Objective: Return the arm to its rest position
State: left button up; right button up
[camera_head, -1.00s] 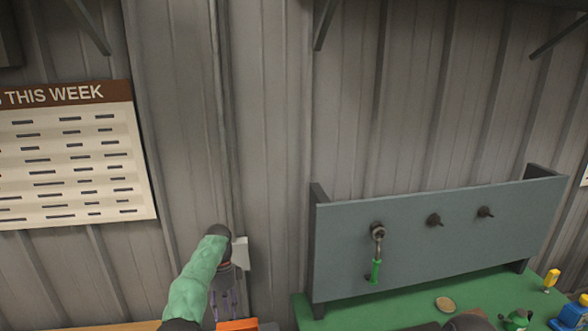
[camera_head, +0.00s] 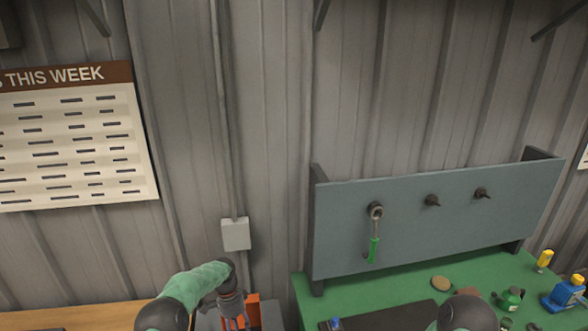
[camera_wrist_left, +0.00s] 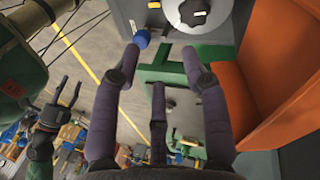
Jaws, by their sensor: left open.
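My left arm (camera_head: 205,282) is green and comes in at the bottom of the head view, bent to the right. My left gripper (camera_head: 236,322) points down beside an orange thing, its tips cut off by the frame edge. In the left wrist view its purple-grey fingers (camera_wrist_left: 160,62) are spread with nothing between them. A dark gripper on a green arm, seemingly my right gripper (camera_wrist_left: 70,94), shows at the left there with its fingers apart. A dark joint of my right arm (camera_head: 466,312) shows at the bottom of the head view.
An orange panel (camera_wrist_left: 252,75) stands close right of the left fingers. A green bench (camera_head: 320,313) has a grey pegboard (camera_head: 335,225) with a green-handled ratchet (camera_head: 374,235). Bottles (camera_head: 510,299) stand at right. A wooden bench (camera_head: 95,315) lies at left.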

pick_arm(q)
jog(key=s+d+f+n+t+h, duration=0.1)
jog(key=s+d+f+n, duration=0.1)
jog(key=s+f+n, duration=0.4)
jog(key=s+d+f+n+h, duration=0.1)
jog(key=s+d+f, duration=0.2)
jog(key=s+f, duration=0.6)
jog(key=s+d+r+n+t, duration=0.15)
jog(key=s+n, duration=0.25)
jog(key=s, duration=0.7)
jog(key=s+d+r+n+t, duration=0.15)
jog(key=s+n, duration=0.25)
jog(key=s, duration=0.6)
notch_tip(320, 180, down, 27)
jog(key=w+b, duration=0.1)
jog(key=b, duration=2.8)
jog(key=shift+w+d+f+m+g, duration=0.15)
jog(key=shift+d+m+g, duration=0.15)
jog(key=shift+d+m, duration=0.1)
